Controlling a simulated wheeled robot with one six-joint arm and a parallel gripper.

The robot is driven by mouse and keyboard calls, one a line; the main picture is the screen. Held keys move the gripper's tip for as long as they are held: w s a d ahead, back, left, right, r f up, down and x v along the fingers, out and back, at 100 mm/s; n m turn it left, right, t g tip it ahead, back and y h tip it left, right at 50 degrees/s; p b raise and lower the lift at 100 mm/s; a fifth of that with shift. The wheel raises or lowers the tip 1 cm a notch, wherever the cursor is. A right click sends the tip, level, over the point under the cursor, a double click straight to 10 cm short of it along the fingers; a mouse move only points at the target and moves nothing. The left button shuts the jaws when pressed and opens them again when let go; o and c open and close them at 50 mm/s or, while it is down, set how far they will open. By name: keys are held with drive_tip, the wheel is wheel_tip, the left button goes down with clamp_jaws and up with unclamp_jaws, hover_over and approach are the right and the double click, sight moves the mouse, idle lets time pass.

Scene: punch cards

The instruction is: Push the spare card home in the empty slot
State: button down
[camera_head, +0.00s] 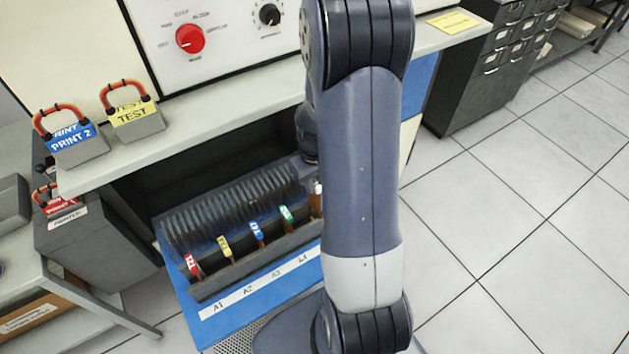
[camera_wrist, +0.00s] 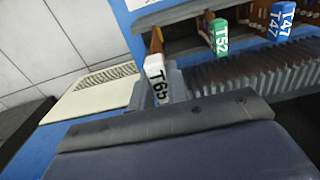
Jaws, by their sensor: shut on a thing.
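The spare card is brown with a white tag marked T65 (camera_wrist: 155,75). In the wrist view, grey fingers of my gripper (camera_wrist: 157,92) sit on both sides of its tag, shut on it. In the head view, a white-tagged brown card (camera_head: 317,200) stands at the right end of the card rack (camera_head: 240,275), partly behind my arm, in line with the other cards. Its tag looks slightly higher than their line. The slot under it is hidden, and I cannot tell how deep the card sits. My gripper is mostly hidden in the head view.
Cards with red (camera_head: 193,265), yellow (camera_head: 224,246), blue (camera_head: 257,231) and green (camera_head: 287,214) tags stand in the rack to the left. A pale counter (camera_head: 230,108) overhangs the rack, with PRINT 2 (camera_head: 72,143) and TEST (camera_head: 131,118) padlock-like blocks. Open floor lies to the right.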

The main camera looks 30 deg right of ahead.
sight(314, 196)
drive_tip(key=shift+f+b, duration=2.95)
drive_tip(key=shift+f, duration=0.7)
idle(1.3)
drive_tip(key=c, duration=1.3)
unclamp_jaws()
drive_tip(key=shift+r, duration=0.1)
wheel_tip(314, 196, up, 11)
drive_tip(key=shift+f+p, duration=0.15)
drive_tip(key=shift+p, duration=0.55)
drive_tip(key=shift+f, duration=0.1)
wheel_tip(314, 196, down, 10)
drive_tip(key=shift+f+b, duration=0.2)
drive_tip(key=shift+b, duration=0.5)
drive_tip(key=shift+r+p, duration=0.3)
drive_tip(key=shift+p, duration=0.1)
